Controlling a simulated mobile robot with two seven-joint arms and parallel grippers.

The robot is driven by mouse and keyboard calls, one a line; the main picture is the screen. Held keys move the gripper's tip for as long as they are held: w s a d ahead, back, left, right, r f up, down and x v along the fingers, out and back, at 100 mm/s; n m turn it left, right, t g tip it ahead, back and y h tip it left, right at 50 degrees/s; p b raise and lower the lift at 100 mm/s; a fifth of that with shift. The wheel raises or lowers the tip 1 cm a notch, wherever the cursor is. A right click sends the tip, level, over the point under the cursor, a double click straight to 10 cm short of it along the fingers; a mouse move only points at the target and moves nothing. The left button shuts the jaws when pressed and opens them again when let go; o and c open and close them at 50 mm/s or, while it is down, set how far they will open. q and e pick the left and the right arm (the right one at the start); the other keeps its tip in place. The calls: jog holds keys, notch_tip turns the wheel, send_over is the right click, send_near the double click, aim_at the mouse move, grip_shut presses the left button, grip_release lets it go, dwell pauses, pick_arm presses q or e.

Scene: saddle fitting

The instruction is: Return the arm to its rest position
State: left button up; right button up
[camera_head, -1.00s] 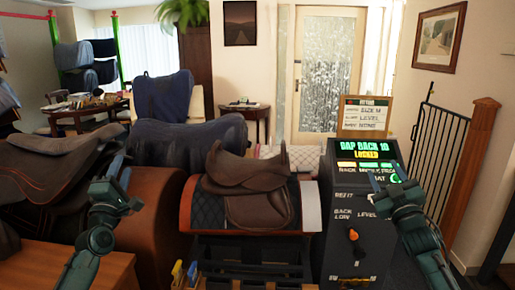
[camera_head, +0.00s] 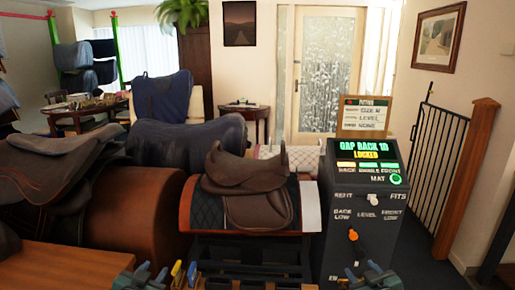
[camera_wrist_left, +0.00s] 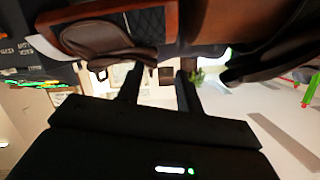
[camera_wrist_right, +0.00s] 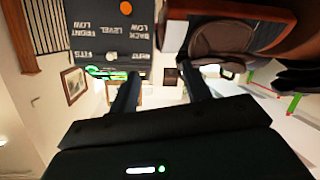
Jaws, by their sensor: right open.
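My left gripper (camera_head: 142,277) is low at the bottom edge of the head view, left of the saddle stand. In the left wrist view its two fingers (camera_wrist_left: 159,78) stand apart with nothing between them. My right gripper (camera_head: 374,277) is low at the bottom edge, in front of the dark control console (camera_head: 345,248). In the right wrist view its fingers (camera_wrist_right: 160,78) are spread and empty. The brown saddle (camera_head: 245,185) sits on the stand (camera_head: 311,205) over a dark quilted pad, apart from both grippers. Most of both arms is out of view.
The console's green screen (camera_head: 370,146) reads "GAP BACK 10 LOCKED", with a small sign board (camera_head: 364,117) above it. A large brown saddle (camera_head: 50,185) on a rounded rack stands at left. A wooden surface (camera_head: 70,262) lies at lower left. Several tool handles (camera_head: 192,272) stand near my left gripper.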

pick_arm(q)
jog(key=s+d+f+g+h, duration=0.1)
jog(key=s+d+f, duration=0.2)
jog(key=s, duration=0.6)
jog(key=s+d+f+g+h, duration=0.1)
jog(key=s+d+f, duration=0.3)
jog(key=s, duration=0.6)
jog(key=s+d+f+g, duration=0.2)
jog(key=s+d+f, duration=0.2)
jog(key=s, duration=0.6)
jog(key=shift+d+f+n+h, duration=0.15)
jog(key=shift+d+n+h, duration=0.25)
jog(key=shift+d, duration=0.5)
pick_arm(e)
jog(key=s+a+f+g+y, duration=0.1)
jog(key=s+a+f, duration=0.2)
jog(key=s, duration=0.6)
jog(key=s+a+f+g+y, duration=0.1)
jog(key=s+a+f, duration=0.3)
jog(key=s, duration=0.6)
jog(key=s+a+f+g, duration=0.2)
jog(key=s+a+f, duration=0.2)
jog(key=s, duration=0.6)
jog(key=shift+a+f+m+y, duration=0.15)
jog(key=shift+a+m+y, duration=0.25)
jog(key=shift+a, duration=0.5)
jog(key=shift+c, duration=0.6)
